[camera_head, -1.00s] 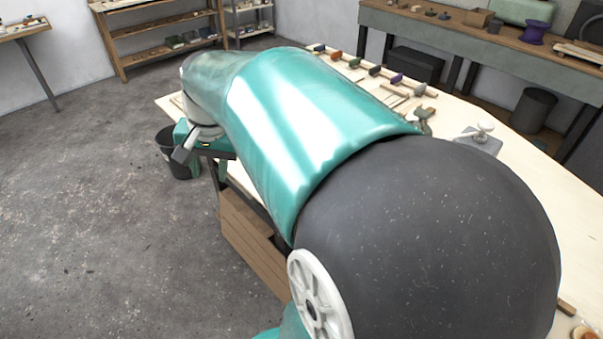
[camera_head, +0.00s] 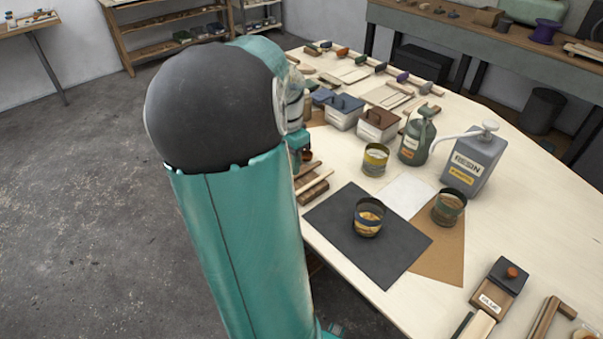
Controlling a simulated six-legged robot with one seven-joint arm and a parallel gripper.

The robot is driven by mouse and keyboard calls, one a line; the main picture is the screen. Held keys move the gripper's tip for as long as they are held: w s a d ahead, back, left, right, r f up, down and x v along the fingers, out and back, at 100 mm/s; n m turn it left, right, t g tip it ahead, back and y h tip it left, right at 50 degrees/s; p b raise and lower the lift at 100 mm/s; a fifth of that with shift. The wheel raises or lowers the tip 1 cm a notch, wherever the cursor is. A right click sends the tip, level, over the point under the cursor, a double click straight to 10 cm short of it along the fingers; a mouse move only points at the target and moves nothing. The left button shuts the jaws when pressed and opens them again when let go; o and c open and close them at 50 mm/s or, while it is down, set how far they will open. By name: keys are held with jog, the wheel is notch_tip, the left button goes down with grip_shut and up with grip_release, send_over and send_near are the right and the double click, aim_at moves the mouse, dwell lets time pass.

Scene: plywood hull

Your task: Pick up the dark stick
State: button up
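Several short sticks of differing brown lie close together at the table's left edge, right of my arm. A darker brown stick (camera_head: 314,190) is among them, its left end near or behind my arm. I cannot tell surely whether it is the dark stick. My gripper (camera_head: 297,160) shows only as a small teal and dark part past my arm's edge, just above and left of the sticks. My arm hides most of it, so its fingers and any contact with a stick cannot be made out.
A dark mat (camera_head: 335,235) with a banded cup (camera_head: 368,217) lies right of the sticks. Another cup (camera_head: 375,159), a resin can (camera_head: 472,163), a green jug (camera_head: 416,138) and lidded boxes (camera_head: 377,125) stand behind.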

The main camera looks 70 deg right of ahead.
aim_at(302, 173)
jog(key=f, duration=0.5)
jog(key=shift+w+d+f, duration=0.2)
jog(key=shift+d+f, duration=0.05)
jog(key=shift+f, duration=0.05)
grip_shut()
